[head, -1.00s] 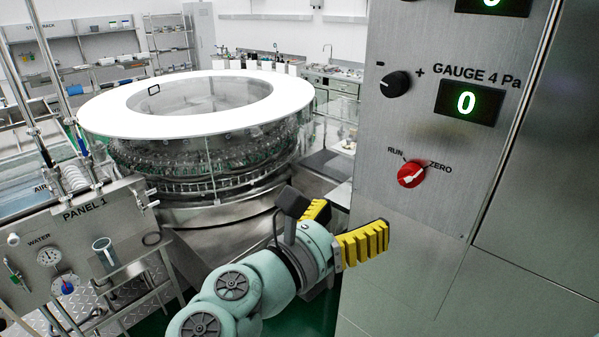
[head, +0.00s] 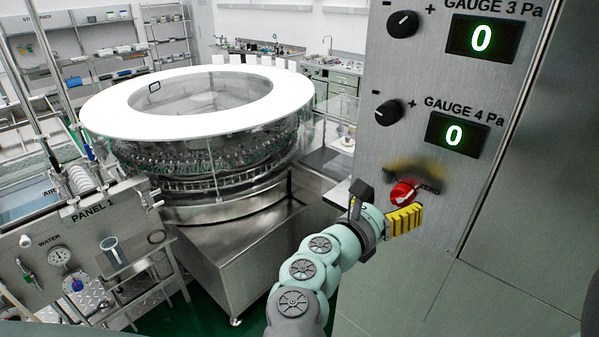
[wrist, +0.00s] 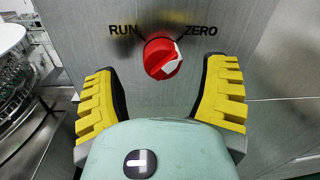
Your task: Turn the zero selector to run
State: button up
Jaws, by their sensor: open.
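The red zero selector (head: 403,192) is a round knob on the grey metal panel, below the GAUGE 4 display. In the wrist view the selector (wrist: 162,57) sits between the labels RUN on the left and ZERO on the right. My gripper (head: 386,205) is at the panel, just in front of and below the selector. In the wrist view the gripper (wrist: 160,84) is open, with one yellow finger on each side of the knob and clear gaps. In the head view the RUN label is hidden.
The GAUGE 4 display (head: 457,135) and a black knob (head: 389,112) are above the selector. A round washer with a white top ring (head: 110,112) stands to the left. PANEL 1 (head: 92,217) is at the lower left. The panel below the selector is bare.

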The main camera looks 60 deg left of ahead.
jog(key=shift+w+a+r+p, duration=0.1)
jog(key=shift+a+r+p, duration=0.5)
jog(key=shift+p, duration=0.5)
jog(key=w+p, duration=0.1)
jog(key=p, duration=0.2)
jog(key=shift+w+d+f, duration=0.1)
jog(key=shift+w+d, duration=0.05)
jog(key=shift+w+d+f+p, duration=0.4)
jog(key=shift+w+f+p, duration=0.15)
jog(key=shift+p, duration=0.1)
jog(key=shift+o, duration=0.3)
jog(key=shift+s, duration=0.1)
jog(key=c, duration=1.3)
jog(key=shift+o, duration=0.2)
